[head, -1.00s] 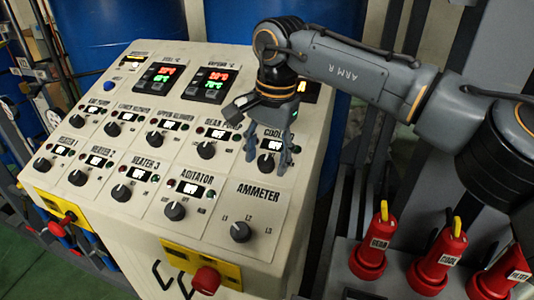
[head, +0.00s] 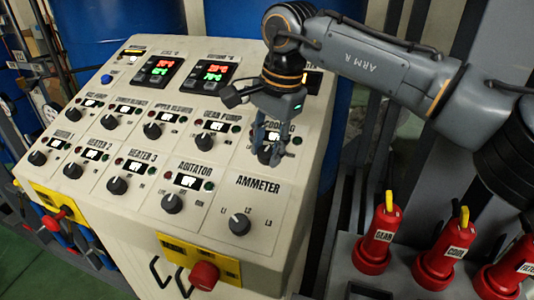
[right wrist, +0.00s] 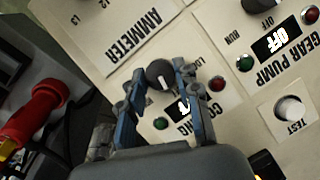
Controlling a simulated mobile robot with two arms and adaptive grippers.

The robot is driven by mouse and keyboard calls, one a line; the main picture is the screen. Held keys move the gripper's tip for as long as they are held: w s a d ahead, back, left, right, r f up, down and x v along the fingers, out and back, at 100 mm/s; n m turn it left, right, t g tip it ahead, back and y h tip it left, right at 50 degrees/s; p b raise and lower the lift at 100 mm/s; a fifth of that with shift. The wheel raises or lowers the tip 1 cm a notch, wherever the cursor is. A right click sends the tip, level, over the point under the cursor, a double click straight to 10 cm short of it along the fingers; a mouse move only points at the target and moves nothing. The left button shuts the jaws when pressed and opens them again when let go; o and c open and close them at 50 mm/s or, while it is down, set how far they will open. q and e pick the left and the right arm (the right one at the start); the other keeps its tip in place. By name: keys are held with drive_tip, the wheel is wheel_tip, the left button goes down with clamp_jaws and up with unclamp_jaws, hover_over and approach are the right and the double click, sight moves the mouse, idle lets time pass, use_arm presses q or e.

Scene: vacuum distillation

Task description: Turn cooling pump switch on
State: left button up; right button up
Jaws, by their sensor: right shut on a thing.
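The cooling pump switch is a black round knob (right wrist: 160,73) with a white pointer mark, on the sloping cream panel. My right gripper (head: 272,150) is down at this knob, with its blue-grey fingers on both sides of it and shut on it. In the right wrist view the knob shows between the fingertips (right wrist: 157,82). The cooling label and its small display are partly hidden by the fingers. A red lamp (right wrist: 217,83) and a green lamp (right wrist: 160,123) show beside the display. My left gripper is not in view.
The gear pump knob (head: 204,142) and ammeter knob (head: 239,224) are close by. Several other knobs fill the panel (head: 262,268). A red emergency button (head: 205,276) sits on its front. Red handles with yellow tops (head: 372,240) stand at the lower right.

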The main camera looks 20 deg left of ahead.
drive_tip(key=m+b, duration=0.2)
drive_tip(key=m+t+y+b, duration=0.1)
drive_tip(key=m+b, duration=0.1)
drive_tip(key=b, duration=0.1)
drive_tip(key=m+b, duration=0.2)
drive_tip(key=shift+s+d+f+t+y, duration=0.1)
drive_tip(key=shift+d+f+t+y, duration=0.05)
drive_tip(key=shift+f+t+y, duration=0.15)
drive_tip(key=m+t+b, duration=0.1)
drive_tip(key=m+b, duration=0.2)
drive_tip(key=shift+s+r+b, duration=0.1)
drive_tip(key=shift+r+b, duration=0.05)
drive_tip(key=shift+b, duration=0.2)
drive_tip(key=shift+r+y, duration=0.1)
drive_tip(key=shift+y, duration=0.2)
drive_tip(key=o, duration=1.1)
drive_tip(key=shift+o, duration=0.2)
drive_tip(key=shift+d+r, duration=0.1)
drive_tip(key=shift+r, duration=0.05)
drive_tip(key=v, duration=1.1)
drive_tip(key=shift+s+r, duration=0.2)
drive_tip(key=shift+r, duration=0.05)
drive_tip(key=shift+d, duration=0.1)
